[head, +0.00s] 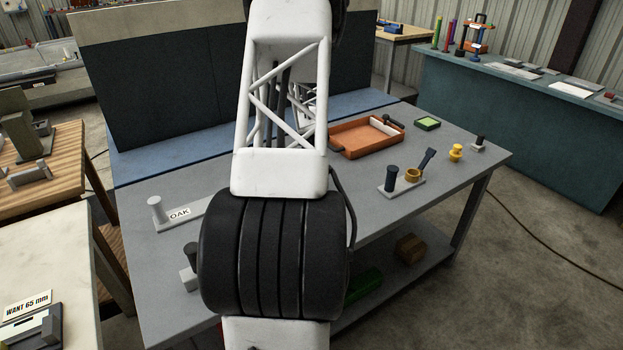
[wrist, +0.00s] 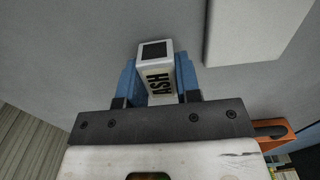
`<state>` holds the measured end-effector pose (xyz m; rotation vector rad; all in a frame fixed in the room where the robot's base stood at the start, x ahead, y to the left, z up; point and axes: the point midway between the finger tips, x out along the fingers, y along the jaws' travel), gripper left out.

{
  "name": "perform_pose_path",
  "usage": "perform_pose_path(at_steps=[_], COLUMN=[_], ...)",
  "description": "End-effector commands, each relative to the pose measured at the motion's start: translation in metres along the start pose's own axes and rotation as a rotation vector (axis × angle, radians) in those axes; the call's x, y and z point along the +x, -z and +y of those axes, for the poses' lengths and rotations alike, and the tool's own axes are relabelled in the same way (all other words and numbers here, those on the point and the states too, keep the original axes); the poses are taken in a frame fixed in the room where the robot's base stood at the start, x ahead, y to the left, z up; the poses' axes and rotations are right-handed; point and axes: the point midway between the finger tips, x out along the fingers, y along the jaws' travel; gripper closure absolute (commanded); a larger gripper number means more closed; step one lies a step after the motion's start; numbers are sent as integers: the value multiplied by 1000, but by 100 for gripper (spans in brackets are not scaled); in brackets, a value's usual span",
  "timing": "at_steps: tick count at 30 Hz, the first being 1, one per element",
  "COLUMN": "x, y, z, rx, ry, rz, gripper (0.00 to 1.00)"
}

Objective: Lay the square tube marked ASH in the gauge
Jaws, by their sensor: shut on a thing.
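The white square tube marked ASH (wrist: 158,62) sits between the blue fingers of my gripper (wrist: 157,80) in the wrist view. My gripper is shut on it, and its dark open end points away from the wrist. I cannot tell how high it is above the grey surface behind it. In the head view my own arm hides the gripper and the tube. A dark and light device (head: 32,333) at the lower left, under a sign reading WANT 65 mm (head: 27,304), looks like the gauge. It is cut off by the frame edge.
A pale table (head: 55,245) stands at the left. A gap separates it from the workbench.

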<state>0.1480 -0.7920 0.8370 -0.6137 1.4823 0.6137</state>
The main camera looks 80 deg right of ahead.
Motion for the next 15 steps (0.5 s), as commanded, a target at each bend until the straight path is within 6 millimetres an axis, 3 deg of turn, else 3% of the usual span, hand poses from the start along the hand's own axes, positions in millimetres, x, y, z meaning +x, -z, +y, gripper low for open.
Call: perform_pose_path(at_steps=[15], x=[10], y=[0], z=[0], rx=[0], ry=[0], rz=[0], gripper=[92])
